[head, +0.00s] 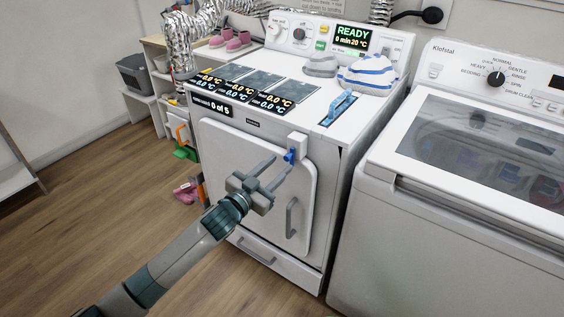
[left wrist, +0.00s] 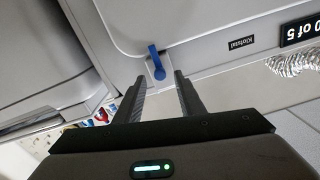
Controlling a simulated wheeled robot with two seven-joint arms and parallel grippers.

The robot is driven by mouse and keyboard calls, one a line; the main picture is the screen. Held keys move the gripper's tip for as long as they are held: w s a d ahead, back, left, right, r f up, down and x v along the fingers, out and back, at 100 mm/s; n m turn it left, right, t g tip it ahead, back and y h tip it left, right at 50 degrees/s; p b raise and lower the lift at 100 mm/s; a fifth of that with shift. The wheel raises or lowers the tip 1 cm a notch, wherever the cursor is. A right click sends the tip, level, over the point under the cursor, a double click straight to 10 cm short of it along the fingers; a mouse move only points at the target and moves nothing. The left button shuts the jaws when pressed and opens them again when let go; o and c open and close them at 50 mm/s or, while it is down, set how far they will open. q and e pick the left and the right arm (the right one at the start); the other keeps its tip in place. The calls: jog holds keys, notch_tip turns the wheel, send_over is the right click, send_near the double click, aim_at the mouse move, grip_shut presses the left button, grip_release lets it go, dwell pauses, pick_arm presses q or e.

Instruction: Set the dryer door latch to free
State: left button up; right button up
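The dryer door (head: 240,160) is a white panel with a grey handle (head: 291,217), and it looks closed. The door latch is a small blue lever (head: 289,157) on a white block (head: 299,144) at the door's upper right corner. In the left wrist view the blue lever (left wrist: 156,62) shows just beyond the fingertips, in line with the gap between them. My left gripper (head: 281,163) is open and empty, with its fingers reaching toward the latch; it also shows in the left wrist view (left wrist: 160,83). I cannot tell whether a finger touches the lever. My right gripper is not in view.
A white washer (head: 450,200) stands close on the right. A shelf (head: 155,75) is at the left. The wooden floor (head: 90,190) at left is mostly clear.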

pick_arm(q)
jog(key=shift+x, duration=1.2)
jog(key=shift+w+d, duration=0.1)
jog(key=shift+w, duration=0.05)
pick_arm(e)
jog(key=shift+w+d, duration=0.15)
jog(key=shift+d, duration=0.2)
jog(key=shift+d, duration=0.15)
